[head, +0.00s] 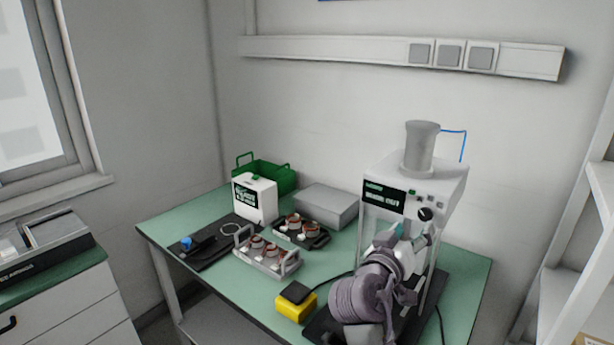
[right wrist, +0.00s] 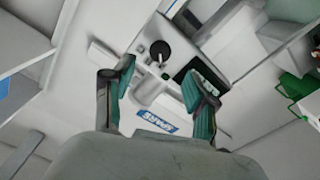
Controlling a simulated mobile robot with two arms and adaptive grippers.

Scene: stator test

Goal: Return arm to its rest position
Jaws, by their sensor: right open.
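My right arm comes up from the bottom of the head view, in front of the white test machine (head: 450,185). My right gripper (head: 408,232) is near the machine's front, below its dark knob. In the right wrist view my right gripper (right wrist: 160,85) is open, with its two teal-padded fingers apart and nothing held between them. Beyond the fingers the test machine's front with its black knob (right wrist: 160,50) and dark display shows. My arm hides part of the machine's lower front. My left gripper is not in view.
The green table (head: 200,210) carries a metal tray with copper-wound parts (head: 268,265), a dark tray (head: 318,240), a small white tester (head: 254,198), a green crate (head: 270,175), a grey box (head: 328,205) and a yellow-and-black switch (head: 295,303). A white shelf (head: 575,250) stands at right.

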